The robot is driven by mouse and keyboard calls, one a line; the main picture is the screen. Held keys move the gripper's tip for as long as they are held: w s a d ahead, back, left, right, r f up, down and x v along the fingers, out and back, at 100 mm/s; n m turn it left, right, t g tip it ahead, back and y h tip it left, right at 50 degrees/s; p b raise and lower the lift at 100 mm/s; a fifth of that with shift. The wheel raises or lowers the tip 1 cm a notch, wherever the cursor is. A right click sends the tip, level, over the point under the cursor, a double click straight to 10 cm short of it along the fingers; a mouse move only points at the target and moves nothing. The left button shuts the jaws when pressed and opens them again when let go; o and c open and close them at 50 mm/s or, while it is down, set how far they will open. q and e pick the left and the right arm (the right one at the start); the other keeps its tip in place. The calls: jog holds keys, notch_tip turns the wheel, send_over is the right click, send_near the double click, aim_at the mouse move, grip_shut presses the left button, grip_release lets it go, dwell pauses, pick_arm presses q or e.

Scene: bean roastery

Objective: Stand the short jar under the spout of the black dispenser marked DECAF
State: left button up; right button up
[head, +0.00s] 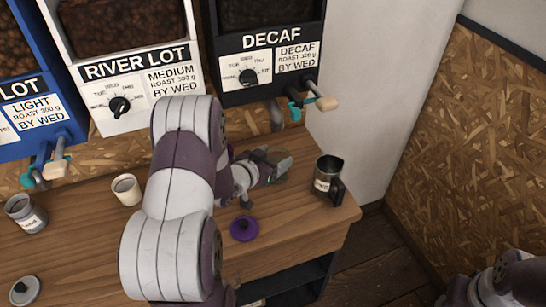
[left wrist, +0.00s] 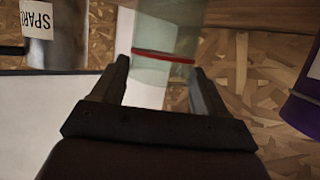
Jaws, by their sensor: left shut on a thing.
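The black dispenser (head: 232,42) marked DECAF stands at the back, with teal and grey fittings (head: 294,110) below it, where the spout is. My left gripper (head: 268,170) is below and slightly left of these fittings, above the wooden counter. It is shut on a pale green, see-through jar (left wrist: 168,35) with a red band, which shows between both fingers in the left wrist view. In the head view the jar (head: 283,166) is small and partly covered by the gripper. I cannot tell whether its base touches the counter. My right gripper is out of view.
A metal pitcher (head: 328,176) stands right of the jar, near the counter's right end. A purple lid (head: 244,228) lies in front. A cream cup (head: 126,189), a grey labelled jar (head: 25,213) and a grey lid (head: 24,290) are at left.

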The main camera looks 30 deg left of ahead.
pick_arm(q)
jog(key=shift+w, duration=0.2)
jog(key=shift+f, duration=0.15)
jog(key=o, duration=1.6)
jog(key=shift+s, duration=0.1)
